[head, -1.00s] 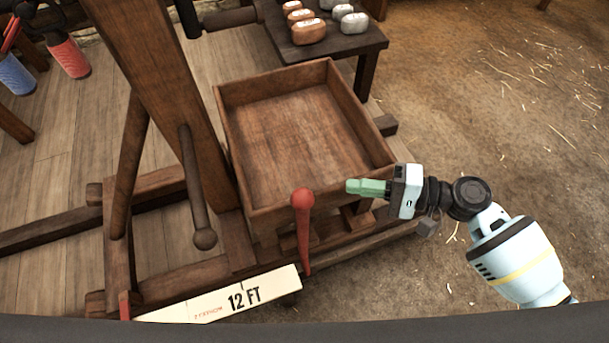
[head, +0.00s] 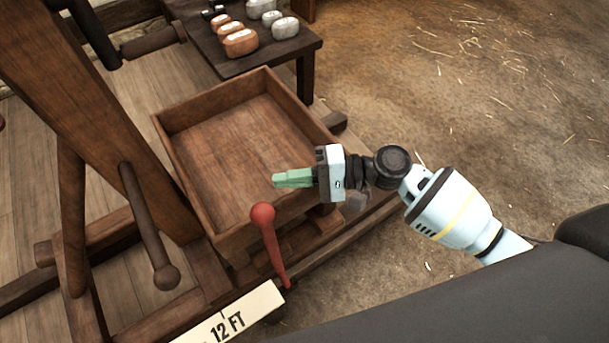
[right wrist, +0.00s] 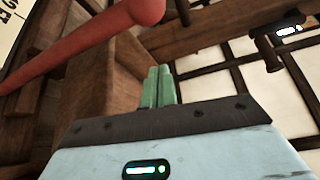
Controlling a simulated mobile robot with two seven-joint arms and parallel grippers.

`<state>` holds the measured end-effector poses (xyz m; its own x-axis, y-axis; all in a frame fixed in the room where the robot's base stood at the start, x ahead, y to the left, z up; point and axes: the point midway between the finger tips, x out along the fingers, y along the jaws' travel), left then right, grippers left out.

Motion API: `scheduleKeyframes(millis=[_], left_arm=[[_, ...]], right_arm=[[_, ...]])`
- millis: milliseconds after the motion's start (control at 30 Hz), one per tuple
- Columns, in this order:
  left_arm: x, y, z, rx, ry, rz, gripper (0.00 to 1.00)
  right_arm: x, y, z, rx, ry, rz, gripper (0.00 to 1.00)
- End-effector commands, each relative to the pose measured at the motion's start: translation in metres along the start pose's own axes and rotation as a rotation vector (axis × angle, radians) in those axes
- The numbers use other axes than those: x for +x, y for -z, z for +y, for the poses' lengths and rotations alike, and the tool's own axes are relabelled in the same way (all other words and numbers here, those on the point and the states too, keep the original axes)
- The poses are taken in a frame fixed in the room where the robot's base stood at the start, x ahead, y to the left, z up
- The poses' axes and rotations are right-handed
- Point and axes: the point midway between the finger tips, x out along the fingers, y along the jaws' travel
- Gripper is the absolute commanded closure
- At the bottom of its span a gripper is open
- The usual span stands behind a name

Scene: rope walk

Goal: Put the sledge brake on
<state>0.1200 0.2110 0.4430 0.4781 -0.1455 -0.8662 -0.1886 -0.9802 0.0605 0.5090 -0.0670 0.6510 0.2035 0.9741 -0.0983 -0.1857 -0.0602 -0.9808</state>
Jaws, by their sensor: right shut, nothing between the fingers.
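The sledge brake appears to be the red lever with a round red knob (head: 263,214), standing at the near corner of the sledge's wooden box (head: 195,205). It leans a little left in the head view. In the right wrist view the red lever (right wrist: 85,50) crosses the upper left, its knob at the top. My right gripper (head: 277,180) has pale green fingers, shut and empty. They point left, just above and right of the knob in the head view, apart from it in the picture. The fingers (right wrist: 158,88) also show in the wrist view. My left gripper is out of view.
A white "12 FT" board (head: 230,318) lies by the lever's foot. A wooden post (head: 90,110) and a ball-ended wooden handle (head: 150,225) stand left. A dark table (head: 305,45) with copper and grey weights stands behind the open, empty box. Bare floor lies right.

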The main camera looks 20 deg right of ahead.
Motion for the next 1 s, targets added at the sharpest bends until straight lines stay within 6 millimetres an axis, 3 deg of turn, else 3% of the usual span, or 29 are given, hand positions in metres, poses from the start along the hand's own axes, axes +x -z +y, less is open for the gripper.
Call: scheduleKeyframes(millis=[267, 533, 1000], left_arm=[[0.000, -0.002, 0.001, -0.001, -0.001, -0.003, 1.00], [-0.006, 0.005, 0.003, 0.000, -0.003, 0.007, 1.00], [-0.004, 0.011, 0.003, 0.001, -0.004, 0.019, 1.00]], right_arm=[[0.052, -0.001, 0.000, 0.000, 0.000, -0.002, 1.00], [0.036, -0.033, 0.000, 0.000, -0.001, 0.001, 1.00], [0.034, -0.038, 0.000, 0.000, 0.000, 0.001, 1.00]])
